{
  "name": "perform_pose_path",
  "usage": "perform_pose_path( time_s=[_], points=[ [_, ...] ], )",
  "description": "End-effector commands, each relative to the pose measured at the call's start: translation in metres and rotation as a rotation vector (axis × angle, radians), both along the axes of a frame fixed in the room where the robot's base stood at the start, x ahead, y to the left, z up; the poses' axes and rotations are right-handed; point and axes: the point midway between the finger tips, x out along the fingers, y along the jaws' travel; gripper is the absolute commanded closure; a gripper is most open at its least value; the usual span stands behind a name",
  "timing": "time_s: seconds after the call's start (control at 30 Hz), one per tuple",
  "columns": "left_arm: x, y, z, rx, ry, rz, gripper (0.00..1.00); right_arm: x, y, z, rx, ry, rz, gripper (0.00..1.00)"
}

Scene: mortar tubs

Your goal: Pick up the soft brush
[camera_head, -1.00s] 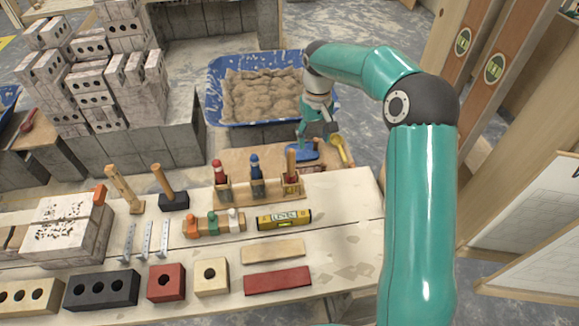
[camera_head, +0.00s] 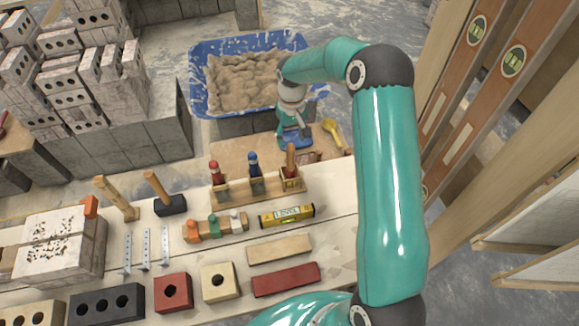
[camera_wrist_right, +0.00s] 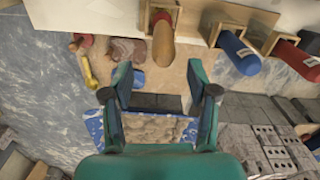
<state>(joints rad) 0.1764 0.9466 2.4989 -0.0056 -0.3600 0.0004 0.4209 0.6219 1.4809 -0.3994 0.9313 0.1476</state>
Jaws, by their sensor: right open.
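A small brown and pale piece (camera_head: 307,157) lies on the wooden board behind the tool rack. It looks most like the soft brush, but I cannot be sure. It also shows in the right wrist view (camera_wrist_right: 126,50), above and left of the fingers. My right gripper (camera_head: 296,133) hangs over the far part of the board, just beyond this piece. In the right wrist view its two fingers (camera_wrist_right: 160,85) are apart with nothing held between them. A blue flat shape (camera_head: 297,140) shows below the gripper, partly hidden. My left gripper is not in view.
A yellow tool (camera_head: 332,131) lies right of the gripper. The wooden rack (camera_head: 232,193) with red, blue and wood-coloured handles stands nearer. The blue mortar tub (camera_head: 199,75) is behind. A yellow level (camera_head: 287,216), bricks and mallets cover the bench (camera_head: 340,205).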

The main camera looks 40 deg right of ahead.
Motion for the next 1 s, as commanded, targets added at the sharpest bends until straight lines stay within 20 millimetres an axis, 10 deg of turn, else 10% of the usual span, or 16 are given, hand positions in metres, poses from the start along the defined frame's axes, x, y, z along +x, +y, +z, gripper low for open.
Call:
perform_pose_path(
  time_s=[0.67, 1.0],
  points=[
    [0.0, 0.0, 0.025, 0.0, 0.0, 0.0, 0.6, -0.001, 0.005, -0.07, 0.0, 0.002, -0.002, 0.41],
    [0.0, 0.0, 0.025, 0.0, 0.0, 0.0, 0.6, 0.0, 0.005, -0.075, 0.0, -0.001, -0.003, 0.49]
  ],
)
